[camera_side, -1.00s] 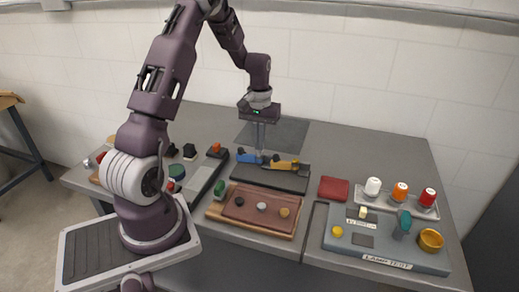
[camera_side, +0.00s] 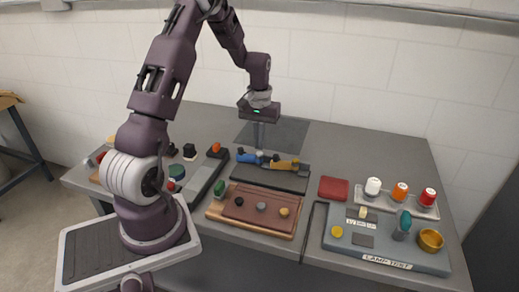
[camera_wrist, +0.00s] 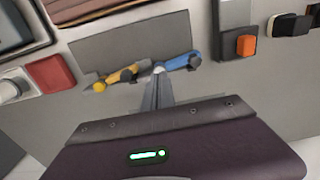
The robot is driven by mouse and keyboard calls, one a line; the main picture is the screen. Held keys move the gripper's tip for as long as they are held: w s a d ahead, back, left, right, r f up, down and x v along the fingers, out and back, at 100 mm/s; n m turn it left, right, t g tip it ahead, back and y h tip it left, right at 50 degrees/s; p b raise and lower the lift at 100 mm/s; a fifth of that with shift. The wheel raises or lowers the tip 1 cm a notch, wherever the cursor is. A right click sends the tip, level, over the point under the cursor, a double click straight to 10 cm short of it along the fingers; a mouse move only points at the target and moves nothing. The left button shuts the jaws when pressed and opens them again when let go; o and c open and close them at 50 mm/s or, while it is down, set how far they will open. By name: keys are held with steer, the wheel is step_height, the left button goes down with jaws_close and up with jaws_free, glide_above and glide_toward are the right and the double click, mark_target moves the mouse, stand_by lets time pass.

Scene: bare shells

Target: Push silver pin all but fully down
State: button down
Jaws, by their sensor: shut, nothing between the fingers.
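A silver pin (camera_side: 261,207) stands between a black pin (camera_side: 239,201) and a gold pin (camera_side: 284,212) on a brown board (camera_side: 250,222) in the side view. Its head shows above the board; how deep it sits is hard to tell. My gripper (camera_side: 259,149) is shut and empty, pointing down behind the brown board, over the dark panel with blue and yellow parts. In the wrist view its fingertips (camera_wrist: 158,76) are near the middle of that panel; whether they touch it is unclear. The silver pin is not visible there.
The dark panel (camera_side: 290,184) carries a blue part (camera_side: 246,157) and a yellow part (camera_side: 287,164). A red block (camera_side: 333,188) and a lamp-test board (camera_side: 385,256) are to the right. A grey strip (camera_side: 204,180) lies left. The back of the table is mostly clear.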

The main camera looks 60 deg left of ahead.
mark_target(260, 153)
steer(key=shift+r, duration=2.75)
steer(key=s+d+r+m+t, duration=0.1)
steer(key=s+d+r+m, duration=0.15)
steer(key=d+r, duration=0.5)
steer(key=s+d+r+m+t, duration=0.25)
steer(key=d+r, duration=0.35)
steer(key=d, duration=0.3)
steer(key=s+d+m+t, duration=0.1)
steer(key=s+d+m, duration=0.1)
steer(key=s+d, duration=0.3)
steer(key=s+d+r+m+t, duration=0.1)
steer(key=s+d+m, duration=0.1)
steer(key=s+d, duration=0.3)
steer(key=s, duration=0.4)
steer(key=shift+s+r, duration=0.15)
steer(key=shift+s, duration=0.05)
